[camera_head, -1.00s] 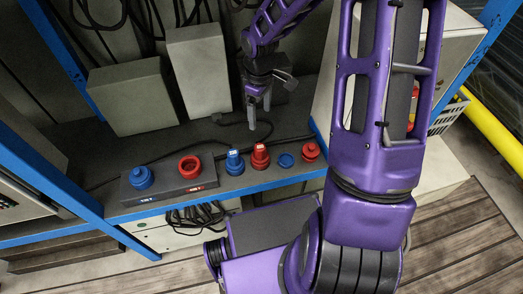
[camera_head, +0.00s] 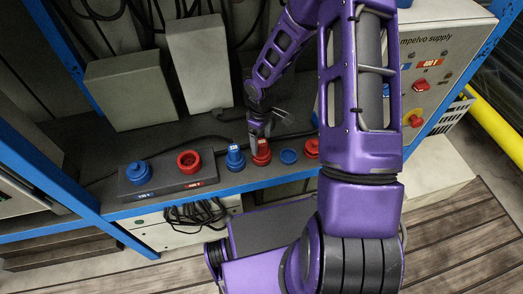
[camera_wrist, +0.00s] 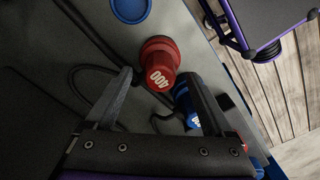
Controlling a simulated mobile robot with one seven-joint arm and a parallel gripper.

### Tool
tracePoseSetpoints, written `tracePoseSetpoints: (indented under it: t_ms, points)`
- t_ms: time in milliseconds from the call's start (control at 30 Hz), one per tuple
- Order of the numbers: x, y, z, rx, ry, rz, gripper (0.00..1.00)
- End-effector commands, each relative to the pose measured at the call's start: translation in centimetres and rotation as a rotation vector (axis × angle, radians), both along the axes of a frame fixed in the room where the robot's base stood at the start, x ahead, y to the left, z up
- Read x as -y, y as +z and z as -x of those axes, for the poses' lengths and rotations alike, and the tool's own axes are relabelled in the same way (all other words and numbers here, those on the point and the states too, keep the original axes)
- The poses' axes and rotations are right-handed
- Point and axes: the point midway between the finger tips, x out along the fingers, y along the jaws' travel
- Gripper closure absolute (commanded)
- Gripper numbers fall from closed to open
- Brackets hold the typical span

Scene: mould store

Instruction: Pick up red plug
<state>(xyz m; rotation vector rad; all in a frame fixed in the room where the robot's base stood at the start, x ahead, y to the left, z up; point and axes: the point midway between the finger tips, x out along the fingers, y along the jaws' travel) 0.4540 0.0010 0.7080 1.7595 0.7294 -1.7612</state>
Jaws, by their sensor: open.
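The red plug (camera_head: 261,154) stands upright on the shelf, between the blue plug (camera_head: 235,158) and a flat blue cap (camera_head: 288,156). My gripper (camera_head: 258,143) is open and points down just above the red plug, overlapping its top. In the wrist view the red plug (camera_wrist: 160,62), marked 400, lies just beyond and between the open fingertips (camera_wrist: 158,76). No contact is clear. The blue plug (camera_wrist: 181,94) is close by, partly hidden behind the right finger.
A grey box to the left carries a blue socket (camera_head: 138,173) and a red socket (camera_head: 189,162). A red cap (camera_head: 312,147) is to the right, partly beside my arm. Grey boxes stand behind. A blue shelf edge (camera_head: 215,187) runs in front, and black cables lie on the shelf.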

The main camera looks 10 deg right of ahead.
Motion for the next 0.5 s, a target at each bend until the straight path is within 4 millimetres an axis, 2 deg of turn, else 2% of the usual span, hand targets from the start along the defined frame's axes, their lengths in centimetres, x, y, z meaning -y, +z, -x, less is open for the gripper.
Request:
tracePoseSetpoints:
  t_ms: [33,100,333,500]
  points:
    - [-0.01,-1.0,0.01,-0.001,0.002,0.0,0.13]
    - [-0.01,-1.48,-0.02,0.0,0.001,0.0,0.13]
    - [0.02,-1.48,-0.06,0.001,0.0,0.0,0.15]
    - [0.02,-1.47,-0.06,0.001,0.0,0.0,0.45]
